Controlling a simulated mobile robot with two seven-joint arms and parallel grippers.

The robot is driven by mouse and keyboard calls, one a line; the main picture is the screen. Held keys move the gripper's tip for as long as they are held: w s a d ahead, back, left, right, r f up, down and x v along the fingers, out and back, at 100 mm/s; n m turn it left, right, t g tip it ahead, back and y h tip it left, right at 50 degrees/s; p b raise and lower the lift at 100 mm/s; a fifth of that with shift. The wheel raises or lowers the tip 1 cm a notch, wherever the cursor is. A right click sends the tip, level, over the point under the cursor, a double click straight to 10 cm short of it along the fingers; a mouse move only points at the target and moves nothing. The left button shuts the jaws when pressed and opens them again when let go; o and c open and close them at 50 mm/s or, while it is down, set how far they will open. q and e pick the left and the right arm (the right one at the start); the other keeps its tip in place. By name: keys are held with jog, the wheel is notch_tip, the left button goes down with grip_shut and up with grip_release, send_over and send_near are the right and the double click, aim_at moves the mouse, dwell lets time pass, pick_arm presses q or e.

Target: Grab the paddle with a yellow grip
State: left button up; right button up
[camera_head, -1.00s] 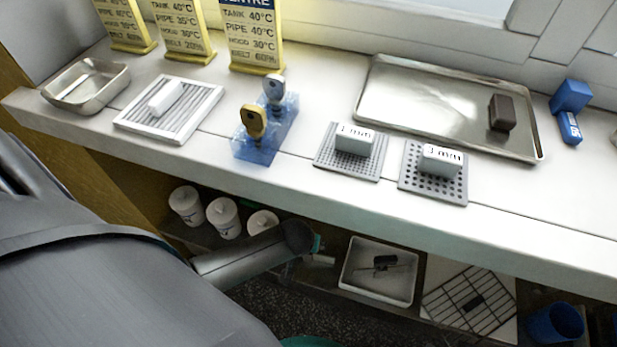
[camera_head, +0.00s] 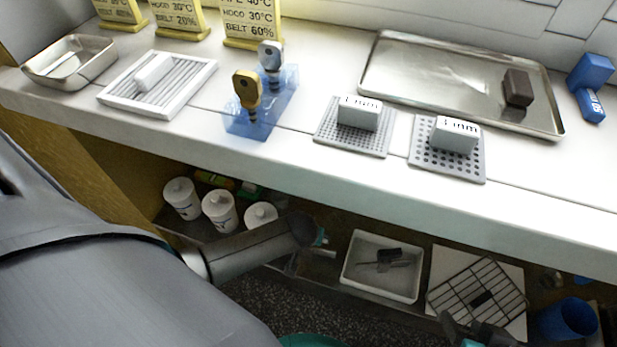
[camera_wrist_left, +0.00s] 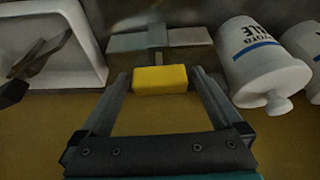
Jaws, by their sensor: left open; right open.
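In the left wrist view, a paddle with a yellow block grip (camera_wrist_left: 160,79) and a flat grey crosspiece (camera_wrist_left: 187,37) lies beyond my left gripper (camera_wrist_left: 160,84). The gripper is open, with a finger on each side of the yellow grip; I cannot tell whether they touch it. In the head view, my left gripper (camera_head: 312,240) is at the lower shelf and mostly hidden behind its wrist; I cannot make out the paddle there. My right gripper (camera_head: 472,332) is open at the bottom edge, low in front of the wire rack.
White jars (camera_head: 220,211) stand left of my left wrist. A white tray (camera_head: 357,281) with dark items, a wire rack (camera_head: 470,285) and a blue cup (camera_head: 563,322) are to the right. The counter edge (camera_head: 330,190) overhangs the shelf. A blue stand (camera_head: 245,125) holds two tools.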

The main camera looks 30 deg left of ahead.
pick_arm(q)
grip_shut()
dwell(0.8)
